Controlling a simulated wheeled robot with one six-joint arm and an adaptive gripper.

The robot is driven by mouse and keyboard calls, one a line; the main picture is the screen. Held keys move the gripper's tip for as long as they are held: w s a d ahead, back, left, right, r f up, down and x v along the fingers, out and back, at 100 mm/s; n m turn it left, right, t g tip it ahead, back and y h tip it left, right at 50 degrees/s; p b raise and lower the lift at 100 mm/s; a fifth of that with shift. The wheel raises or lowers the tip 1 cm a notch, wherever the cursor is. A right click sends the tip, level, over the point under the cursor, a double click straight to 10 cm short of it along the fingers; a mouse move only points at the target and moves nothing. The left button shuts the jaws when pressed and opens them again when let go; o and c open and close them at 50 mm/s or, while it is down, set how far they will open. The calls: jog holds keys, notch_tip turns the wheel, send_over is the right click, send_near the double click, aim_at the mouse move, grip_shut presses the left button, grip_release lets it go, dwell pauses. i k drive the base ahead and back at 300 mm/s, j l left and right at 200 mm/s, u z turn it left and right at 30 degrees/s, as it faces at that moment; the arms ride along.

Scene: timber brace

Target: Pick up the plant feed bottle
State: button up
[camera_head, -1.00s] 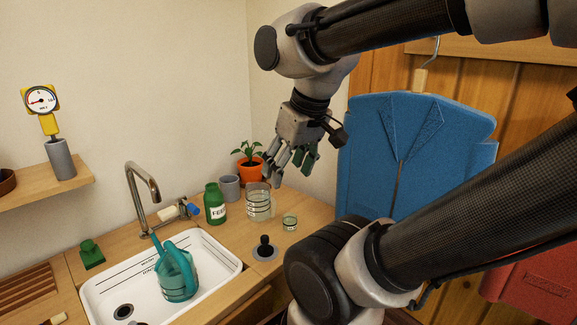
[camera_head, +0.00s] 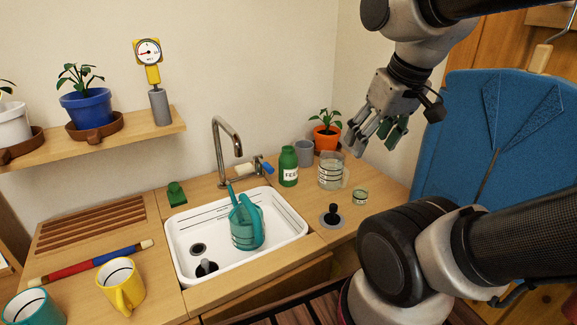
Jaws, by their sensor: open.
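The plant feed bottle (camera_head: 288,167) is green with a white label. It stands upright on the wooden counter, right of the sink and behind its rear corner. My gripper (camera_head: 372,145) is open and empty. It hangs in the air to the right of the bottle and above the counter, apart from it, with its fingers pointing down and left. The bottle is fully in view.
Left are the tap (camera_head: 222,145) and the sink (camera_head: 290,238) with a teal watering can (camera_head: 246,228). A blue coat (camera_head: 490,150) hangs right.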

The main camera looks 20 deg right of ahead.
aim_at(287, 159)
jog(key=j+z, duration=0.15)
jog(key=z, duration=0.3)
jog(key=k+j+z, duration=0.1)
jog(key=z, duration=0.4)
jog(key=k+j+z, duration=0.1)
jog(key=z, duration=0.35)
jog(key=j+z, duration=0.1)
jog(key=z, duration=0.3)
